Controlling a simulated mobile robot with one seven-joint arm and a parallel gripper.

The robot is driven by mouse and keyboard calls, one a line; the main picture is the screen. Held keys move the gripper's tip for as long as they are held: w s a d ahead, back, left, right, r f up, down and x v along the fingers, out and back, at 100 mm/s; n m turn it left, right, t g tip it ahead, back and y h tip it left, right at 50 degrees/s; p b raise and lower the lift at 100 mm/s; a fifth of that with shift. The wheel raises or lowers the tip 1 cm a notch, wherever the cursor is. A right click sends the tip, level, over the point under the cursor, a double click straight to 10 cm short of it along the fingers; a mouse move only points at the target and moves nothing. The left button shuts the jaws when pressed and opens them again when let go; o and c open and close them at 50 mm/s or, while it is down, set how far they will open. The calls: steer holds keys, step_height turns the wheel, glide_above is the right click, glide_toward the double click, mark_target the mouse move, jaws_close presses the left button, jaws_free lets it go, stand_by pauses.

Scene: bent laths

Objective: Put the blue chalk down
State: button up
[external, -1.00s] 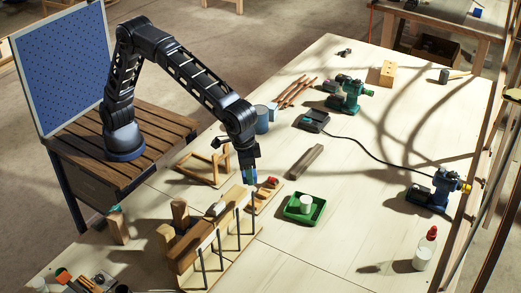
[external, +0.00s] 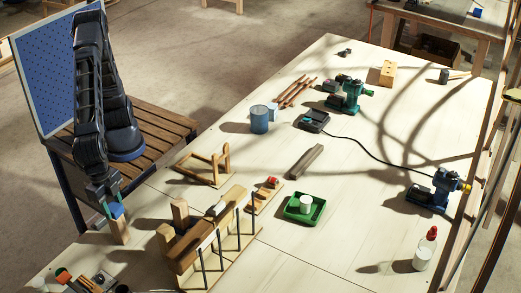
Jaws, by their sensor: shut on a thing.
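The blue chalk (external: 117,211) is a small blue block at the near left edge of the workbench. My gripper (external: 108,208) is shut on it, pointing down beside the peg-board stand. The chalk is right over the top of an upright wooden block (external: 120,231). I cannot tell whether it touches the block or is held just above it. A small teal patch shows beside the chalk; the gripper partly hides it.
A second wooden block (external: 180,212) and a clamped wooden lamination form (external: 215,235) stand to the right. A wooden frame (external: 205,167) lies behind them. Tools and small pots (external: 85,282) crowd the near left corner. The bench's middle has free room.

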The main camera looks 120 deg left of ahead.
steer(key=s+d+m, duration=0.1)
steer(key=s+d, duration=0.3)
steer(key=s, duration=0.3)
glide_above(110, 263)
step_height(110, 263, down, 20)
steer(key=shift+s+f, duration=0.1)
steer(key=shift+s, duration=0.05)
steer(key=shift+f, duration=2.55)
steer(key=shift+f, duration=0.1)
steer(key=o, duration=1)
